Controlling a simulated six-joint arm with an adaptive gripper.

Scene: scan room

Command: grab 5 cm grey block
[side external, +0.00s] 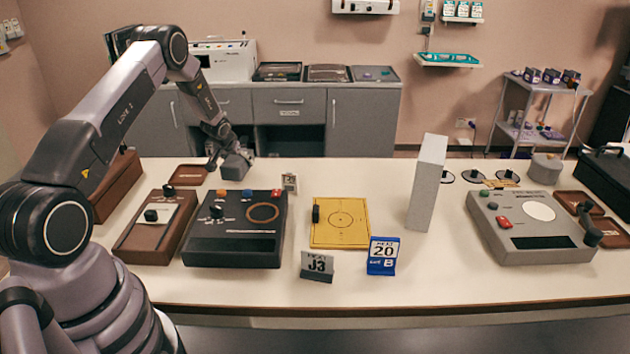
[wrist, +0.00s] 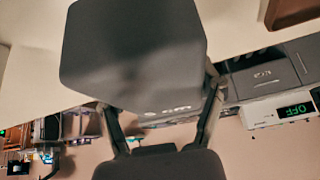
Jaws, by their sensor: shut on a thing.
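The grey block (side external: 236,166) is at the far left of the white table in the side external view, at the end of my arm. In the wrist view the grey block (wrist: 132,50) is large and fills the upper middle. My gripper (wrist: 160,115) has its two fingers on either side of the block and is shut on it. In the side external view my gripper (side external: 222,152) comes down from above left, and its fingertips are hard to make out. Whether the block touches the table or is slightly raised, I cannot tell.
A brown tray (side external: 188,175) lies left of the block. A black console (side external: 236,240) and a brown box (side external: 152,228) stand in front. A yellow board (side external: 341,234), a tall white block (side external: 427,183) and a grey console (side external: 530,240) stand to the right. Bare table (side external: 345,178) lies right of the gripper.

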